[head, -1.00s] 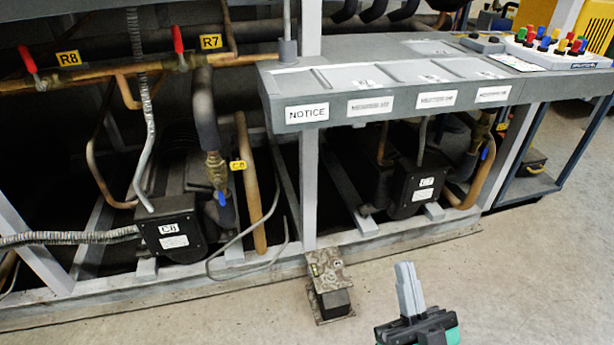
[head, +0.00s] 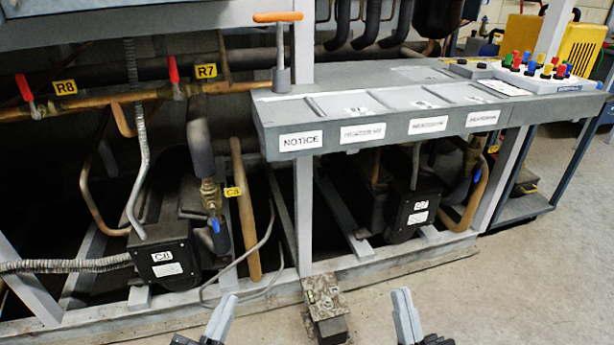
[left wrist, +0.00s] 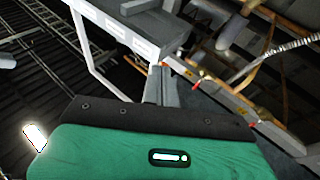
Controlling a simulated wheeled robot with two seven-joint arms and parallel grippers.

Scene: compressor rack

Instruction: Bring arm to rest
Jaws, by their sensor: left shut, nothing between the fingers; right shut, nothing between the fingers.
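My left gripper (head: 221,316) is at the bottom of the head view, in front of the compressor rack, with its fingers pressed together and empty. In the left wrist view its grey fingers (left wrist: 161,84) are together above the green gripper body. My right gripper (head: 406,314) is at the bottom to the right, over the pale floor, also shut and empty. Neither gripper appears to touch anything. Both are only partly in view.
The rack's grey shelf (head: 260,128) has a NOTICE label. Compressors C8 (head: 165,262) and C7 (head: 412,213) sit beneath. A blue cart (head: 520,208) is at right; open floor (head: 500,290) lies in front.

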